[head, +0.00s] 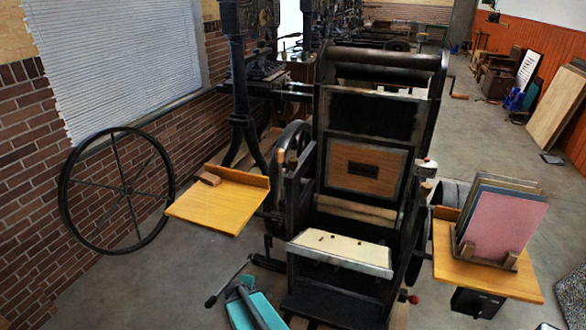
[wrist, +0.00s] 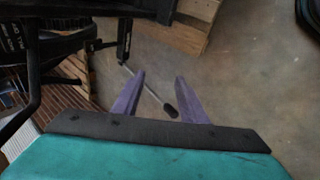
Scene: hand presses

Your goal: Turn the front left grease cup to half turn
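My gripper (wrist: 160,76) shows in the wrist view as two purple fingers, spread apart with nothing held between them. A thin rod with a black handle (wrist: 170,110) passes behind the gap between them, over the floor. In the head view a teal part of my arm (head: 268,312) is low at the front left of the black hand press (head: 369,112). I cannot make out the front left grease cup in either view. It may be hidden or too small to tell.
A lever with a black handle (head: 211,300) sticks out left of the press. A wooden side shelf (head: 215,207) and a spoked wheel (head: 120,190) stand to the left. A wooden table (head: 500,280) with upright boards is right. Floor shows between wheel and lever.

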